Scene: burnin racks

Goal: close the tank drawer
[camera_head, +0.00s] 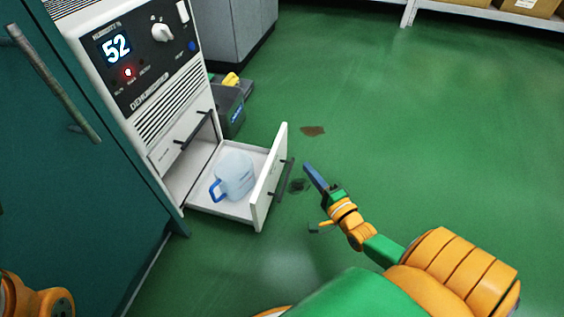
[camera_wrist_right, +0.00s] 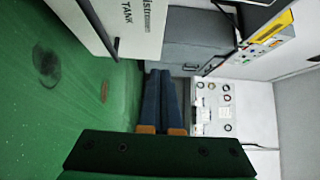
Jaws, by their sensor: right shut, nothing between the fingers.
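The tank drawer (camera_head: 266,190) is pulled out from the bottom of the white dehumidifier (camera_head: 125,60), low over the green floor. A clear jug with a blue handle (camera_head: 236,175) stands inside it. The drawer's front panel carries a dark bar handle. In the right wrist view a white panel with "TANK" lettering (camera_wrist_right: 140,25) shows at upper left. My right gripper (camera_head: 309,172) is to the right of the drawer front, apart from it, with its blue fingers together and empty. Its fingers also show in the right wrist view (camera_wrist_right: 161,88). Of my left arm only an orange part shows at lower left.
A teal cabinet (camera_head: 60,150) with a long handle stands left of the dehumidifier. A dark toolbox (camera_head: 228,105) and a grey cabinet (camera_head: 235,30) are behind it. Dark stains (camera_head: 313,131) mark the floor. Open floor lies to the right, with a shelf of boxes (camera_head: 480,10) at the back.

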